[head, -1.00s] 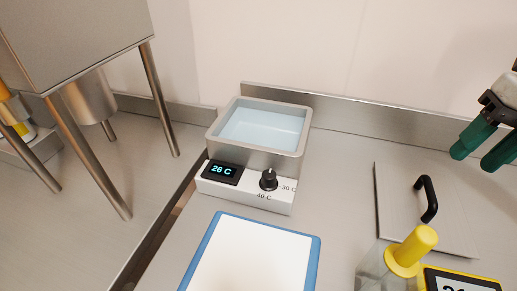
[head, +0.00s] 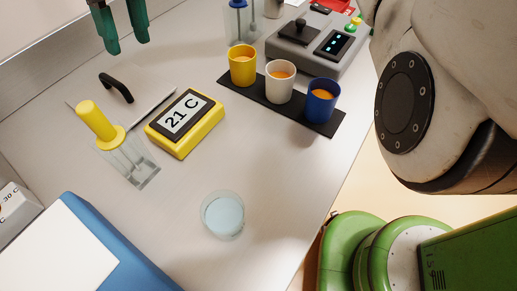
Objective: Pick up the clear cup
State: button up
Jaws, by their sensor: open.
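The clear cup (head: 223,215) stands on the steel counter near its front edge, low in the middle of the head view. It looks round and see-through, with pale blue liquid or a pale blue bottom inside. My gripper (head: 121,35) shows at the top left with two green fingers, apart and with nothing between them. It is well away from the cup, above the back of the counter.
A yellow display reading 21 C (head: 186,122) and a yellow-handled clear holder (head: 122,150) stand left of the cup. Yellow, white and blue cups sit on a black strip (head: 326,128). A blue-edged white board (head: 70,250) lies at lower left. Counter around the cup is clear.

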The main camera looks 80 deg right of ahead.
aim_at(222, 212)
jog(key=k+j, duration=0.2)
jog(key=k, duration=0.35)
jog(key=k+j, duration=0.2)
jog(key=k, duration=0.35)
jog(key=k+j, duration=0.2)
jog(key=k, duration=0.35)
